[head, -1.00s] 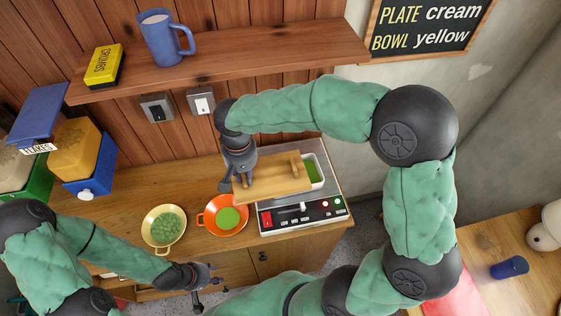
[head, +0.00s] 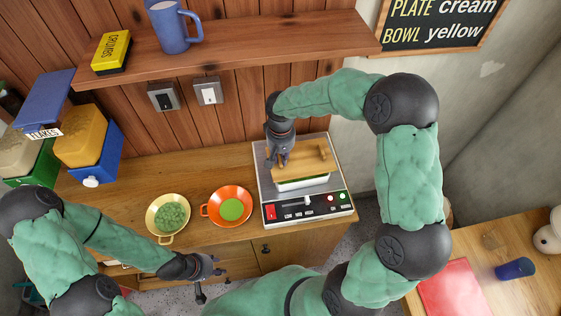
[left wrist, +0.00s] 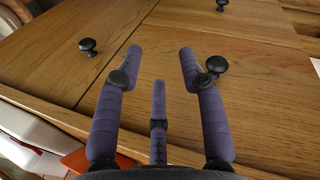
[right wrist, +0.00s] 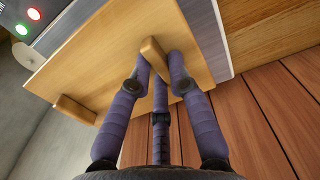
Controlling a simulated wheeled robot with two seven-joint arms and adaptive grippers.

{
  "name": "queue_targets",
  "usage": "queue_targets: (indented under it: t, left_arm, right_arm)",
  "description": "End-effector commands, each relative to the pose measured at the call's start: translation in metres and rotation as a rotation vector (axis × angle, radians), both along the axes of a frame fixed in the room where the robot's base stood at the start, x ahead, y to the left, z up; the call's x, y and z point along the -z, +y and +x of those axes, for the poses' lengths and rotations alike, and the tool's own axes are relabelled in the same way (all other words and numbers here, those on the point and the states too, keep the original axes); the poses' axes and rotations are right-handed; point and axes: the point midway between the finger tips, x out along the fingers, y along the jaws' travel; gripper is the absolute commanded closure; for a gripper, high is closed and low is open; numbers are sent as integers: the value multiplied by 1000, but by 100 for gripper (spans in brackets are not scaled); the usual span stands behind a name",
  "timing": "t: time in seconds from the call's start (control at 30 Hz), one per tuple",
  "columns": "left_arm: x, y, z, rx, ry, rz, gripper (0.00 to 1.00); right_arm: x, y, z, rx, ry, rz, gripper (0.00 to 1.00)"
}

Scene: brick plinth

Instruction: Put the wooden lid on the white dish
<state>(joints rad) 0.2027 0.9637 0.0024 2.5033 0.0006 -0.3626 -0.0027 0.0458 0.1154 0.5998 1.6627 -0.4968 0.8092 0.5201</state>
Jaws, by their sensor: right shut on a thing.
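The wooden lid (head: 305,158) is a flat board with two upright handle blocks. My right gripper (head: 283,160) is shut on its left block, and in the right wrist view (right wrist: 157,62) the fingers close around that block. The lid lies over the white dish (head: 303,184), whose front wall and a thin green strip show below the lid's front edge. I cannot tell whether the lid rests on the rim or hangs just above it. My left gripper (head: 208,275) is open and empty in front of the counter; its spread fingers show in the left wrist view (left wrist: 160,75).
The dish stands on a cooking appliance (head: 310,208) with a control panel. An orange pan (head: 213,210) and a yellow pan (head: 158,228) are to its left. A shelf (head: 230,55) with a blue mug (head: 170,28) and yellow box (head: 110,50) runs above.

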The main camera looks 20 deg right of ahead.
Motion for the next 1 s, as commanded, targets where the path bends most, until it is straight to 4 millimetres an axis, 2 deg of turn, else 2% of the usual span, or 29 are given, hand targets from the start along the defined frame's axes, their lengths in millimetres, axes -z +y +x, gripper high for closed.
queue_targets:
  t: [0.03,0.17,0.57,0.6,0.67,1.0]
  left_arm:
    - [2,0,0,0,0,0,60]
    - [4,0,0,0,0,0,60]
    - [7,0,0,0,0,0,60]
    - [7,0,0,0,0,0,60]
    - [6,0,0,0,0,0,60]
    - [6,0,0,0,0,0,60]
  right_arm:
    - [10,1,-1,-2,5,0,100]
    - [26,1,-1,0,4,1,100]
    - [31,1,-1,-1,2,0,100]
    - [31,2,-1,-1,3,1,75]
    - [31,2,-1,-1,3,1,58]
    - [30,2,-1,-1,3,1,57]
